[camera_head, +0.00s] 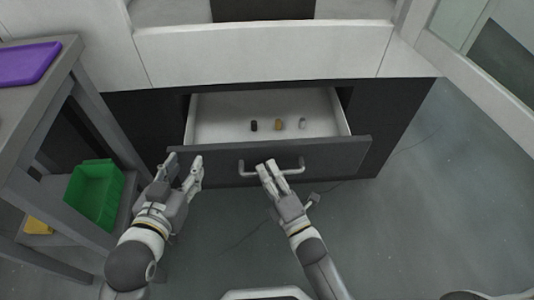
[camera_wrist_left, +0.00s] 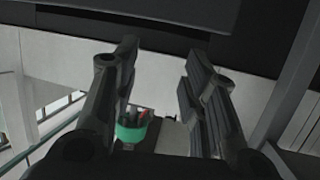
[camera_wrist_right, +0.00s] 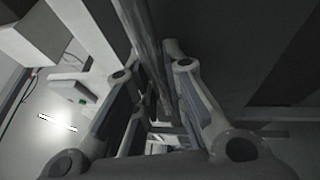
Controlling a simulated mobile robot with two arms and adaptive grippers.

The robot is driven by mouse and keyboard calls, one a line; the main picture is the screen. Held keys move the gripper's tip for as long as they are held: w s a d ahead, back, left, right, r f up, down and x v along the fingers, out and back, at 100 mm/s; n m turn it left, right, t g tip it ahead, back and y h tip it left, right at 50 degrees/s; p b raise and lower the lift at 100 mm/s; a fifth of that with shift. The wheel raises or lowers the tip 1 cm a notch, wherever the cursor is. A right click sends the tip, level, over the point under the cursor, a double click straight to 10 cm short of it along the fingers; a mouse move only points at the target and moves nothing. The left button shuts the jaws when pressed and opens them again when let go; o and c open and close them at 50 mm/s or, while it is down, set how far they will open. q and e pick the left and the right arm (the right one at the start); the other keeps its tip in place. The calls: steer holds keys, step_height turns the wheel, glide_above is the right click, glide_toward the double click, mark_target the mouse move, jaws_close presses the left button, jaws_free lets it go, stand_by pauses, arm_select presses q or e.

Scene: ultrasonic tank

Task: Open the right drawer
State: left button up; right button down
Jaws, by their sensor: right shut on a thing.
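The drawer (camera_head: 345,152) under the white unit stands pulled out, with its dark front toward me and its pale inside showing. A grey bar handle (camera_head: 292,171) is on the drawer front. My right gripper (camera_head: 266,166) is shut on this handle near its middle; the bar (camera_wrist_right: 150,50) runs between the fingers in the right wrist view. My left gripper (camera_head: 184,162) is open and empty, close to the left end of the drawer front.
A grey shelf cart (camera_head: 62,75) stands at the left with a purple tray (camera_head: 25,64) on top and a green bin (camera_head: 95,193) lower down, near my left arm. A yellow item (camera_head: 38,225) lies on its lower shelf.

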arm_select(q)
steer(key=s+a+f+g+y+p, duration=0.2)
steer(key=s+a+f+g+p, duration=0.1)
steer(key=s+f+g, duration=0.6)
steer(key=shift+s+a+f+n, duration=0.3)
steer(key=shift+s+a+f, duration=0.5)
steer(key=shift+s, duration=0.9)
arm_select(e)
steer(key=s, duration=1.2)
steer(key=shift+s, duration=0.4)
arm_select(q)
steer(key=shift+r, duration=0.1)
arm_select(e)
steer(key=c, duration=1.5)
jaws_free()
steer(key=shift+o, duration=0.2)
steer(key=v, duration=1.2)
